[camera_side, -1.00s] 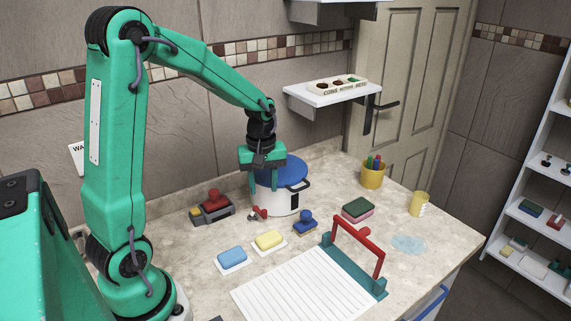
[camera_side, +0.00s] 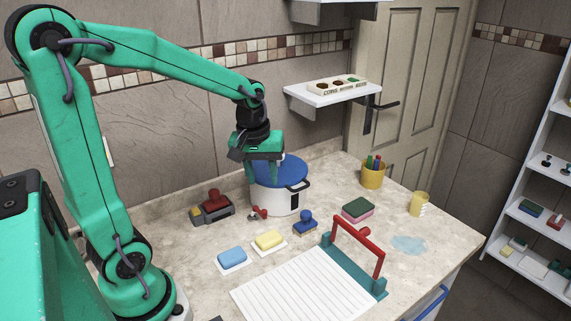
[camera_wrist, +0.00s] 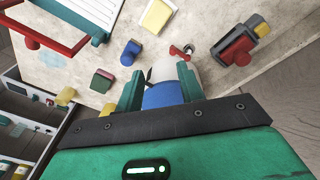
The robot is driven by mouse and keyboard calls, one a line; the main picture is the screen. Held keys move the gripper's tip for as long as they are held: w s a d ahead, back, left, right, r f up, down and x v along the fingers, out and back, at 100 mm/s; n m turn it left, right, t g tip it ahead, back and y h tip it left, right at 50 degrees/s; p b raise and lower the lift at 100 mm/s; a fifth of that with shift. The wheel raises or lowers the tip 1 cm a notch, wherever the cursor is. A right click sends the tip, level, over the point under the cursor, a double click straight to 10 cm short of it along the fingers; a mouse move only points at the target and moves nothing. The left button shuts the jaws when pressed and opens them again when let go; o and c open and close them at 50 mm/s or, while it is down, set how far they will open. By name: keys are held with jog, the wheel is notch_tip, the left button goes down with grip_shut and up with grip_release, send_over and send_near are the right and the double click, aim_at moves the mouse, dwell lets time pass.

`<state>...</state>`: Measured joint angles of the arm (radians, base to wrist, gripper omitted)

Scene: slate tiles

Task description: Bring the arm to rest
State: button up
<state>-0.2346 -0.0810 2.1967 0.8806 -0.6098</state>
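My gripper (camera_side: 264,175) hangs at the back of the counter by the white pot (camera_side: 276,201) with its blue lid (camera_side: 283,171). In the wrist view, the two green fingers of my gripper (camera_wrist: 159,80) stand apart with nothing held between them. The blue lid (camera_wrist: 162,96) shows beyond and between them, partly hidden by my gripper body. In the side view the fingers overlap the lid's left part; I cannot tell the exact gap.
A red-topped stamp on a grey holder (camera_side: 212,207), a blue stamp (camera_side: 305,222), blue (camera_side: 232,257) and yellow (camera_side: 269,240) blocks and a red-handled frame (camera_side: 360,243) stand on the counter. A wall shelf (camera_side: 332,94) is right of my gripper.

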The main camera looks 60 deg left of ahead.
jog(key=s+d+r+m+t, duration=0.4)
jog(key=s+d+r+m, duration=0.2)
jog(key=s+m, duration=0.3)
jog(key=shift+s+d+r+m, duration=0.35)
jog(key=shift+s+d, duration=0.3)
jog(key=shift+d, duration=0.25)
jog(key=shift+o, duration=0.4)
